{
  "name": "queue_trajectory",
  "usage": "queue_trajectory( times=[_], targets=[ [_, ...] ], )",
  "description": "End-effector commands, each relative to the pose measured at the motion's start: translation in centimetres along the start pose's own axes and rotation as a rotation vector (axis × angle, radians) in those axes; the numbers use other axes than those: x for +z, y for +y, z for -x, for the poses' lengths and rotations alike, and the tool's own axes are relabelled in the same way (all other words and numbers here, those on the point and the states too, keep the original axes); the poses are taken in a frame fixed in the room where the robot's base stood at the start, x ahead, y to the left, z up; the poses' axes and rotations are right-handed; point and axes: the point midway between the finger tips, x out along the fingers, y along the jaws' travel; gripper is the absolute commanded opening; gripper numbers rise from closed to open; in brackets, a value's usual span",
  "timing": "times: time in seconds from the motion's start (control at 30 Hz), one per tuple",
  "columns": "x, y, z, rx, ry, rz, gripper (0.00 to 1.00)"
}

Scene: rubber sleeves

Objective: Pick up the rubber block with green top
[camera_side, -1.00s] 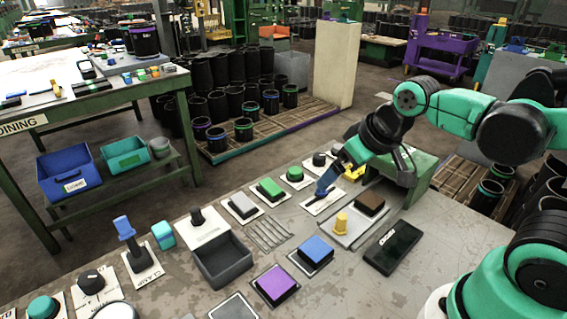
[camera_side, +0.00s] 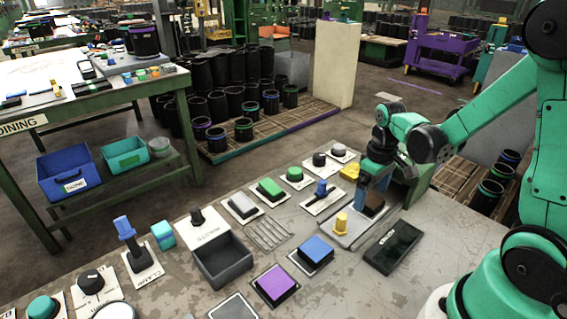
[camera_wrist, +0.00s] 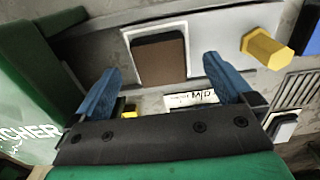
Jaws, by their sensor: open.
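The block with the green top (camera_side: 270,187) sits on a pale plate on the workbench in the side view. A round green-topped piece (camera_side: 295,173) stands just behind it. My gripper (camera_side: 366,190) is right of both, apart from them, low over the brown-topped block (camera_side: 374,203). In the wrist view the blue fingers of my gripper (camera_wrist: 162,68) are spread and empty, with the brown block (camera_wrist: 160,60) beyond and between them. I cannot make out the green-topped block in the wrist view.
A yellow knob (camera_side: 341,224) stands beside the brown block and shows in the wrist view (camera_wrist: 268,50). A blue-topped block (camera_side: 317,248), a purple-topped block (camera_side: 275,284) and a dark open box (camera_side: 222,262) lie nearer. A blue lever (camera_side: 321,187) stands between gripper and green block.

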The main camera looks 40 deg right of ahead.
Motion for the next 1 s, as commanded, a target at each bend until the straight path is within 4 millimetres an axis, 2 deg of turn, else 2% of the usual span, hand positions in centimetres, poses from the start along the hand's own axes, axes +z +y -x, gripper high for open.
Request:
queue_trajectory(
  times=[0.2, 0.47, 0.5, 0.8, 1.0],
  targets=[
    [0.0, 0.0, -1.4, 0.000, 0.001, 0.000, 1.00],
    [0.0, 0.0, -1.6, 0.000, 0.001, 0.000, 1.00],
    [0.0, 0.0, -1.6, 0.000, 0.001, 0.000, 0.97],
    [0.0, 0.0, -1.6, 0.000, 0.001, 0.000, 0.12],
    [0.0, 0.0, -1.6, 0.000, 0.001, 0.000, 0.10]
  ],
)
